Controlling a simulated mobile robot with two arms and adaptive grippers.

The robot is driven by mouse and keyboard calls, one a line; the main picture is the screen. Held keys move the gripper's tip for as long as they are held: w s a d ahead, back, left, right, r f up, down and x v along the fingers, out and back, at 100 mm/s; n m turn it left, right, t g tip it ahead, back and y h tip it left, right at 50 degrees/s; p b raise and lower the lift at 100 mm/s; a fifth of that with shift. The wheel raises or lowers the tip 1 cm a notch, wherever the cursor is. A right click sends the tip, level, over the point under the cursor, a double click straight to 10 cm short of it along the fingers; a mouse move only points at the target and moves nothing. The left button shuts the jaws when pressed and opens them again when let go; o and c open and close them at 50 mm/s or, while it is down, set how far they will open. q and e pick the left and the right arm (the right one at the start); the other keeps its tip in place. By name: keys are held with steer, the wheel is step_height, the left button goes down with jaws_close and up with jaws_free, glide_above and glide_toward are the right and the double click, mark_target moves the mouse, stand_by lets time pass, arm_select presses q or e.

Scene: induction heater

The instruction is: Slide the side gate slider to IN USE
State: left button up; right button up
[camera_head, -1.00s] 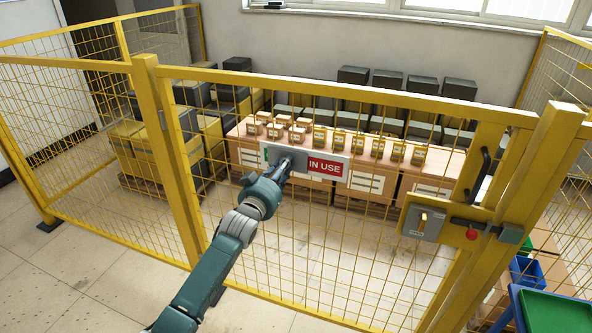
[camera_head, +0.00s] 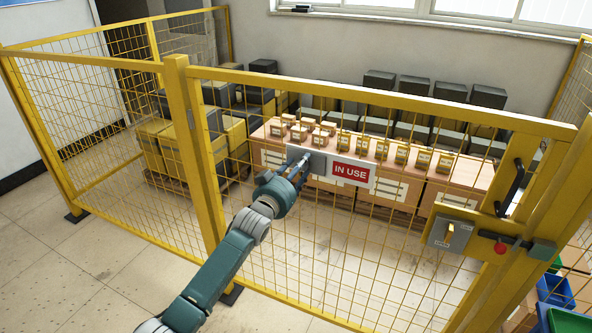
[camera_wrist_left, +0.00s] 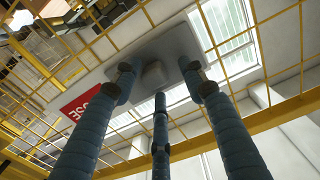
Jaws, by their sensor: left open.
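The side gate slider is a grey plate (camera_head: 317,163) on a white sign strip (camera_head: 324,178) fixed to the yellow mesh gate. No green shows at the left end, where my gripper hides part of the strip. My left gripper (camera_head: 302,165) is at the slider's left part. In the left wrist view the open fingers (camera_wrist_left: 158,80) stand around a small grey knob (camera_wrist_left: 153,74) on the slider plate (camera_wrist_left: 160,48). I cannot tell whether they touch it. My right gripper is not in view.
The yellow mesh fence spans the front, with a gate post (camera_head: 196,165) left of my arm. A grey latch box (camera_head: 450,236), a red button (camera_head: 500,248) and a black handle (camera_head: 515,187) are at the gate's right. Boxes stand behind the mesh.

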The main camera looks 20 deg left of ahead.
arm_select(q)
steer(key=s, duration=1.2)
steer(key=shift+a, duration=0.3)
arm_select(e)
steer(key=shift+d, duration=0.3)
arm_select(q)
steer(key=shift+f, duration=0.1)
